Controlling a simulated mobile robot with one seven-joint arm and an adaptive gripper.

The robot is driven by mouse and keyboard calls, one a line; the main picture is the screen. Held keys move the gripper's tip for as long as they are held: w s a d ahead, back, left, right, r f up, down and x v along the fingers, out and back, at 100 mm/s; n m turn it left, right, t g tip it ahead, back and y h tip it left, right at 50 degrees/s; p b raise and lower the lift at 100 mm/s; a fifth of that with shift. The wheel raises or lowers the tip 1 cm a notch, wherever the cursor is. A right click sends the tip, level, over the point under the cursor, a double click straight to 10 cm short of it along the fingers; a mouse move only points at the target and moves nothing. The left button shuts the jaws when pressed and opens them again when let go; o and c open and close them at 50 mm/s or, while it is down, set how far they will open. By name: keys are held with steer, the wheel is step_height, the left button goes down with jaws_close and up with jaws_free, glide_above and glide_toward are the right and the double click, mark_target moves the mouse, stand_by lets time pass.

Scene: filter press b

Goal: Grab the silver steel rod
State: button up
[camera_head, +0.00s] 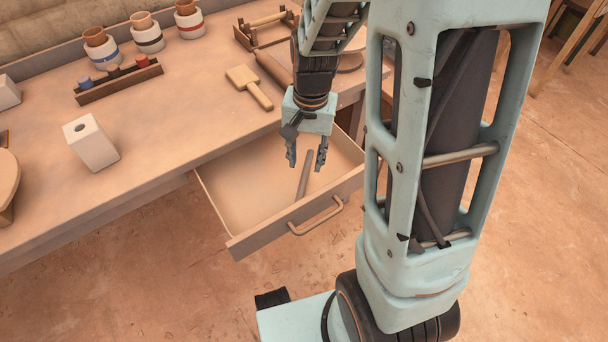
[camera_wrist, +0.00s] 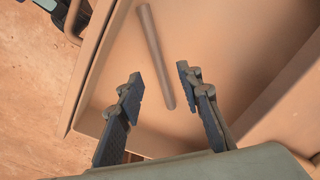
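The steel rod (camera_head: 304,176) lies in the open drawer (camera_head: 226,219) of the workbench. It looks grey-brown in this light and lies between the drawer's middle and its front wall. In the wrist view the rod (camera_wrist: 155,56) runs slantwise, with its near end between the lines of my fingers but beyond the tips. My gripper (camera_head: 306,162) points down above the drawer with its fingers apart and nothing between them. The two open fingers also show in the wrist view (camera_wrist: 160,82). The rod is not touched by either finger, as far as I can see.
The drawer's front wall with its handle (camera_head: 316,217) stands on the near side. The drawer is otherwise empty.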

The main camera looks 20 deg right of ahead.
mark_target(305, 175)
step_height(305, 175, down, 5)
steer(key=shift+f+b, duration=0.1)
steer(key=shift+b, duration=0.9)
steer(key=shift+w, duration=0.1)
jaws_close()
